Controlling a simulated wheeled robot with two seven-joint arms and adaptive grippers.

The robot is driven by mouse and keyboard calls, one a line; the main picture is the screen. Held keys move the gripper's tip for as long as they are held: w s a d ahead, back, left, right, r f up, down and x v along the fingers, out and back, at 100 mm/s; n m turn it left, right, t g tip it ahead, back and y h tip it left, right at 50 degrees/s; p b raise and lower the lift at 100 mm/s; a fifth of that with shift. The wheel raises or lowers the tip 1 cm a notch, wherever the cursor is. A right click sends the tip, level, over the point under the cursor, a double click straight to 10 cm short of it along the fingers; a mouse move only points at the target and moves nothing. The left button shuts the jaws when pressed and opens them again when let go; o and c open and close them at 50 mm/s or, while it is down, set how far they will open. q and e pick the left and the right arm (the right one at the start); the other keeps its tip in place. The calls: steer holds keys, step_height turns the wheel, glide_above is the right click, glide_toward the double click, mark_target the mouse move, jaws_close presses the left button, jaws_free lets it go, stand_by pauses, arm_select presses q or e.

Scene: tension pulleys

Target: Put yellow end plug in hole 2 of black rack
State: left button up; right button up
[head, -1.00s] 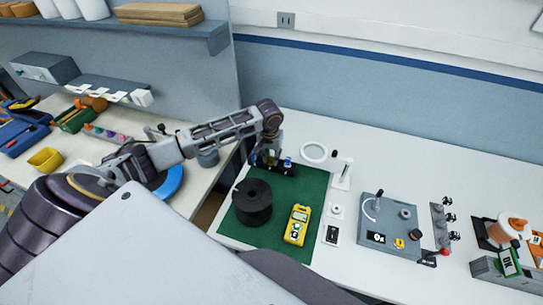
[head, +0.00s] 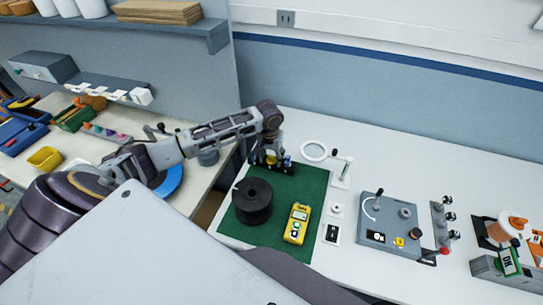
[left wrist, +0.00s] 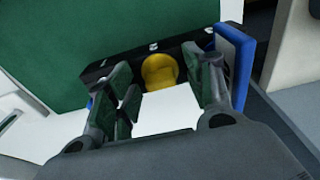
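The black rack (head: 285,170) lies along the back edge of the green mat. It also shows in the left wrist view (left wrist: 115,66). My left gripper (head: 268,156) is over the rack, pointing down. In the left wrist view its two fingers (left wrist: 165,95) are spread apart. The yellow end plug (left wrist: 160,70) shows between and beyond them, at the rack, with a gap to each finger. It also shows as a small yellow patch in the head view (head: 271,160). The hole number cannot be read. My right gripper is not in view.
A blue part (left wrist: 231,66) stands close beside one finger. On the green mat (head: 285,205) are a black spool (head: 252,202) and a yellow meter (head: 297,224). A ring magnifier (head: 315,151) and a grey test panel (head: 390,222) stand to the right.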

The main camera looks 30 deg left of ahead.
arm_select(q)
steer(key=shift+r, duration=0.3)
step_height(320, 180, up, 12)
steer(key=s, duration=0.1)
steer(key=shift+s+d+f, duration=0.15)
steer(key=shift+f, duration=0.1)
stand_by(0.4)
steer(key=shift+s+f, duration=0.1)
stand_by(0.8)
